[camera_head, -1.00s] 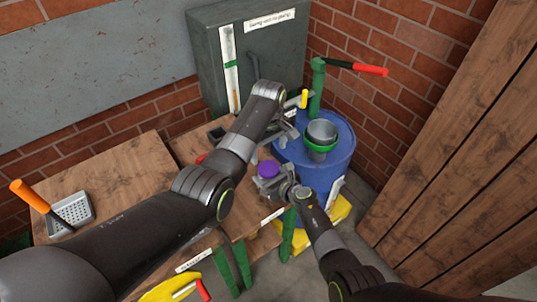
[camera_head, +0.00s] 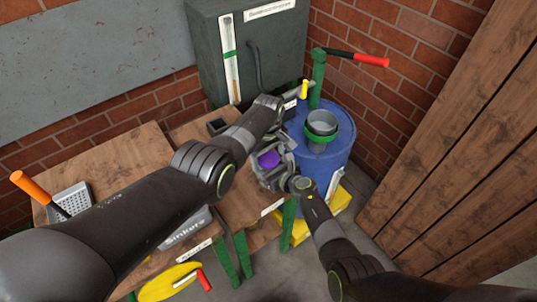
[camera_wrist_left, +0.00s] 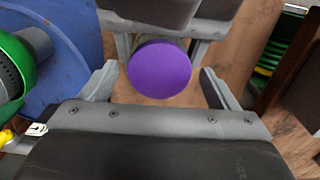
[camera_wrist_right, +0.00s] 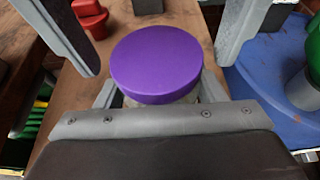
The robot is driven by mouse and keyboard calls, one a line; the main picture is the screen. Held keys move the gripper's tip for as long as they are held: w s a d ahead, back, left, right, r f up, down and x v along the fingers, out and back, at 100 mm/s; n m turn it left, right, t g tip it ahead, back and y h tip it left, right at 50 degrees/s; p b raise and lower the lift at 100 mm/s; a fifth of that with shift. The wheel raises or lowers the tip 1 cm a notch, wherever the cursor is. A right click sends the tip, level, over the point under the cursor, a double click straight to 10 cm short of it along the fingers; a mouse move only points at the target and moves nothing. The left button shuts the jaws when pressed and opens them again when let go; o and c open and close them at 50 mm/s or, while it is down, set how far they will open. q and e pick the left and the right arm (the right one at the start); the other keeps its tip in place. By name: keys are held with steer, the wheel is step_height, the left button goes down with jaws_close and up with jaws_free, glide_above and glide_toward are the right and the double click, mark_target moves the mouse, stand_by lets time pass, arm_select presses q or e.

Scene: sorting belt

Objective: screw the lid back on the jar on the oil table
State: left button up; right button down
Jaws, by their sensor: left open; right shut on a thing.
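The purple lid (camera_head: 268,159) sits on top of the jar. In the right wrist view the lid (camera_wrist_right: 157,62) hides most of the jar (camera_wrist_right: 203,92); I cannot tell whether it is threaded on. My right gripper (camera_head: 273,177) is shut on the jar below the lid. My left gripper (camera_head: 270,146) is open, coming from behind and above. In the left wrist view its fingers stand on either side of the lid (camera_wrist_left: 160,68), with gaps.
A blue barrel (camera_head: 322,168) with a green-rimmed funnel stands close on the right, beside a green post with a red handle (camera_head: 358,58). A grey cabinet (camera_head: 215,50) stands behind.

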arm_select(q)
steer(key=c, duration=1.1)
steer(key=m, duration=1)
steer(key=o, duration=1.1)
steer(key=shift+d, duration=0.1)
